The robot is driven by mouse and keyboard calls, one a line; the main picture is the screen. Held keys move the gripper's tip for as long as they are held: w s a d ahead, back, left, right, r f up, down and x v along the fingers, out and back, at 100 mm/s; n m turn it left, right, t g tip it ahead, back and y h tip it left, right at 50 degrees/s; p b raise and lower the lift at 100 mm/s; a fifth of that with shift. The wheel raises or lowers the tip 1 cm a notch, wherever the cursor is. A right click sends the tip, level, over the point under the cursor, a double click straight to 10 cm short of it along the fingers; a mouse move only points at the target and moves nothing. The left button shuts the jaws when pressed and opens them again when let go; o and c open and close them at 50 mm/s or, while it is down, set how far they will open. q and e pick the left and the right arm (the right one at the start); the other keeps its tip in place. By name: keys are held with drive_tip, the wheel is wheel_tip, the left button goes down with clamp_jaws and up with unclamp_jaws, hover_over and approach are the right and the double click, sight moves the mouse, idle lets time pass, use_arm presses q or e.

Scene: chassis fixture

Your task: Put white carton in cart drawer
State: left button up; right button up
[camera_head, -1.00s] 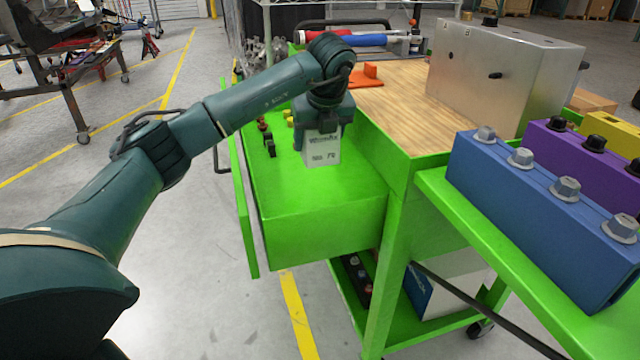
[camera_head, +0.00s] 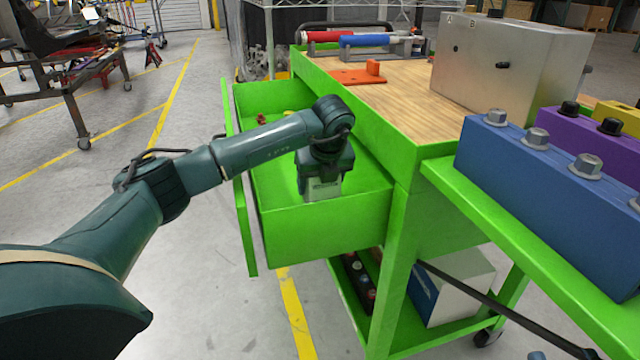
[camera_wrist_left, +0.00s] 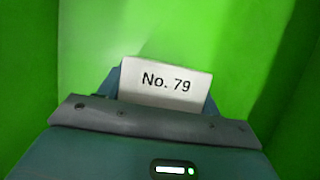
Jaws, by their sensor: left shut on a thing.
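In the left wrist view the carton (camera_wrist_left: 165,84) shows the print "No. 79". My left gripper (camera_head: 323,172) is above the carton and shut on it, pointing down. The carton's lower end is low in the drawer; I cannot tell whether it touches the drawer floor. The drawer (camera_wrist_left: 250,40) surrounds it in the wrist view. My right gripper is not in view.
The cart's wooden top (camera_head: 400,95) holds an orange part (camera_head: 362,75), a blue roll (camera_head: 375,42) and a metal box (camera_head: 508,65). A blue block (camera_head: 560,190) with bolts stands at right. A white and blue box (camera_head: 455,285) lies on the lower shelf.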

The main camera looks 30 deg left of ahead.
use_arm(q)
drive_tip(key=o, duration=1.2)
use_arm(e)
drive_tip(key=shift+r, duration=0.1)
use_arm(q)
drive_tip(key=shift+d+r, duration=0.1)
drive_tip(key=shift+r, duration=0.3)
drive_tip(key=p+v, duration=0.1)
drive_tip(key=v, duration=0.2)
drive_tip(key=shift+p, duration=0.4)
drive_tip(key=p+v, duration=0.2)
drive_tip(key=v, duration=0.6)
drive_tip(key=shift+s+r+p, duration=0.1)
drive_tip(key=shift+s+p, duration=0.1)
drive_tip(key=shift+p, duration=0.15)
use_arm(e)
drive_tip(key=shift+s+d+f+m+g+h, duration=0.1)
drive_tip(key=shift+s+f+m+g+h, duration=0.1)
drive_tip(key=shift+f+h, duration=0.2)
drive_tip(key=shift+s+d+f+m+g+h, duration=0.1)
drive_tip(key=shift+f+g+h, duration=0.1)
drive_tip(key=shift+f+h, duration=0.2)
drive_tip(key=shift+f, duration=0.35)
